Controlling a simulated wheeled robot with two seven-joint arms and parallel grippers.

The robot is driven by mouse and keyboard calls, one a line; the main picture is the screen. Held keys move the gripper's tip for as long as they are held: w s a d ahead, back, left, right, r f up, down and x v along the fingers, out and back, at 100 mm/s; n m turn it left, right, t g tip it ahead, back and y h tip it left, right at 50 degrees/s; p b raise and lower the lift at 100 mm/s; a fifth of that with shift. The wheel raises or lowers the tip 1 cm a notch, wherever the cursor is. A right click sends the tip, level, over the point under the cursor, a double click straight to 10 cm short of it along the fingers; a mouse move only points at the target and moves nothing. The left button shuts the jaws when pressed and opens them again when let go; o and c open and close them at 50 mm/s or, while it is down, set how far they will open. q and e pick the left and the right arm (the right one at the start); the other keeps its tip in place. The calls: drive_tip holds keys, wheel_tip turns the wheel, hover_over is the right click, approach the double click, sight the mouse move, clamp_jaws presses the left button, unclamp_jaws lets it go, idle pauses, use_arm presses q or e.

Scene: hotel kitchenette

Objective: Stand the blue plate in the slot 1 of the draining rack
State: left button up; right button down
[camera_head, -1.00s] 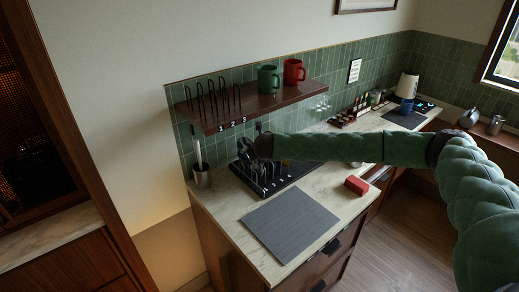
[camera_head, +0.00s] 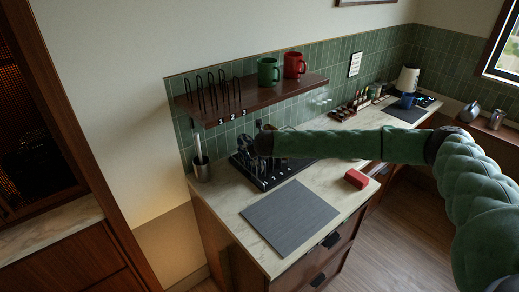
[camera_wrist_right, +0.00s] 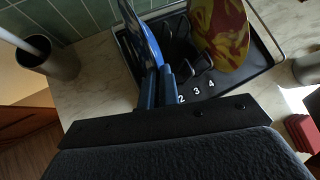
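The blue plate (camera_wrist_right: 143,38) shows nearly edge-on in the right wrist view, standing upright at the rack's left end. My right gripper (camera_wrist_right: 159,82) has its two fingers close together at the plate's lower near edge and appears shut on it. The black draining rack (camera_head: 282,178) is on the counter, and its labels 2, 3 and 4 show in the wrist view. Label 1 is hidden there, and I cannot tell whether the plate is seated in a slot. In the head view my right gripper (camera_head: 264,142) is over the rack. My left gripper is out of view.
A yellow-and-red plate (camera_wrist_right: 220,32) stands in the rack to the right. A metal utensil holder (camera_head: 202,170) is left of the rack. A grey mat (camera_head: 289,218) and red block (camera_head: 356,179) lie in front. A shelf (camera_head: 255,101) with mugs hangs above.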

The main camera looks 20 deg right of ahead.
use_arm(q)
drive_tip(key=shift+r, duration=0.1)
use_arm(e)
drive_tip(key=shift+f, duration=0.1)
drive_tip(key=c, duration=1.6)
unclamp_jaws()
drive_tip(key=shift+o, duration=0.2)
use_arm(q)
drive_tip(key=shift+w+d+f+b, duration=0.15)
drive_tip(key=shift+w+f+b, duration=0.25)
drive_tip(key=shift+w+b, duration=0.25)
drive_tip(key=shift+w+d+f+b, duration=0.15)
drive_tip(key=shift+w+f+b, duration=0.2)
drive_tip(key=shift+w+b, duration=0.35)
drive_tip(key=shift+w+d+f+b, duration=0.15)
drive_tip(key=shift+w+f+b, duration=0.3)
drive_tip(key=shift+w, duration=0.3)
use_arm(e)
drive_tip(key=v, duration=0.8)
